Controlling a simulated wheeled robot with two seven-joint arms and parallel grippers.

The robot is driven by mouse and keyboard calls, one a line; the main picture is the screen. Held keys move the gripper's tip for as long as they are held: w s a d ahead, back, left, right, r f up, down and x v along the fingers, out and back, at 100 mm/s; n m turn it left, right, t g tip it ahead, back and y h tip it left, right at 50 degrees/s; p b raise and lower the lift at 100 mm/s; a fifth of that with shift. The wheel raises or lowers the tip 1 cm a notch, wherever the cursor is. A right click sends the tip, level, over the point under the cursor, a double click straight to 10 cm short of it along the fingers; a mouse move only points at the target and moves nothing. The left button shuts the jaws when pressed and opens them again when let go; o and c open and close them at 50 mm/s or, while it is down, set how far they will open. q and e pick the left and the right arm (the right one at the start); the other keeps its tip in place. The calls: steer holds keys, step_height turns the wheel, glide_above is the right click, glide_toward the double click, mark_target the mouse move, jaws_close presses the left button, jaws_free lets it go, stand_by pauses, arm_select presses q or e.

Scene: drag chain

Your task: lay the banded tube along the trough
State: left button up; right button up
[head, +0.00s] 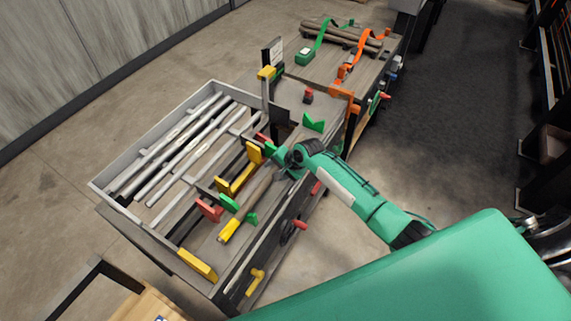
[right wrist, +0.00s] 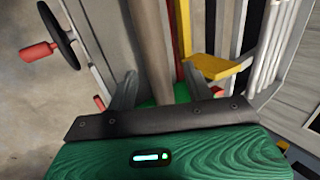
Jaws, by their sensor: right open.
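A grey-brown tube (head: 257,188) with a yellow band (head: 229,230) near its front end lies along the row of green supports (head: 251,219) on the bench. My right gripper (head: 281,157) is over the tube's far part. In the right wrist view the tube (right wrist: 152,45) runs between the fingers of my right gripper (right wrist: 162,90), which are open on either side of it. The gripper body hides the tube's nearest part there. Whether the tube rests fully on every support I cannot tell. My left gripper is not in view.
A grey tray (head: 127,160) with several pale rods stands left of the tube. Yellow brackets (head: 238,178) and red blocks (head: 209,209) stand close beside it. A red-handled handwheel (head: 287,232) is on the bench's right side. Another bench with straps (head: 355,57) is farther back.

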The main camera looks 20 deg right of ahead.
steer(key=b+v, duration=0.2)
steer(key=v, duration=1.1)
steer(key=shift+s+r, duration=0.1)
steer(key=s+a+f+n+g+h, duration=0.15)
steer(key=s+n, duration=0.45)
steer(key=s, duration=1)
steer(key=s+f+n+h, duration=0.1)
steer(key=s+n+h, duration=0.35)
steer(key=s, duration=1.15)
step_height(320, 180, down, 30)
steer(key=n+g+y, duration=0.1)
steer(key=n+y, duration=0.1)
steer(key=s+d+f+g, duration=0.1)
steer(key=s+d+f, duration=0.2)
steer(key=s+f, duration=1.6)
steer(key=shift+s+f+g+b, duration=0.2)
steer(key=shift+f+g+b, duration=0.2)
steer(key=shift+f, duration=0.6)
